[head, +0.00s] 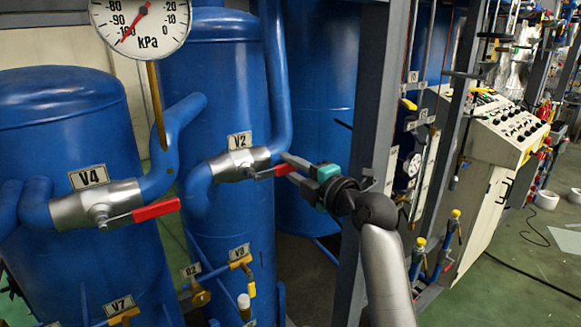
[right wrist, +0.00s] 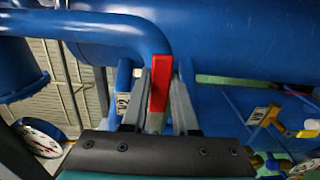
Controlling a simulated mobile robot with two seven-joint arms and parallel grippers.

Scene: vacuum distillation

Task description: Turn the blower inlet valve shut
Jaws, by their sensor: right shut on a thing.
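The valve labelled V2 (head: 240,163) is a silver body in a blue pipe in front of a tall blue tank. Its red lever (head: 270,173) points right, roughly along the pipe in this view. My right gripper (head: 287,167) is shut on this red lever near its outer end. In the right wrist view the red lever (right wrist: 160,88) stands between the two grey fingers of the right gripper (right wrist: 161,100). The fingers hide part of the lever in the head view. No label shows which valve is the blower inlet. My left gripper is out of view.
A second valve, V4 (head: 97,205), with a red lever (head: 157,209) sits to the left. A kPa gauge (head: 141,22) hangs above. A grey frame post (head: 372,130) stands just right of my right gripper. A control console (head: 505,130) is further right.

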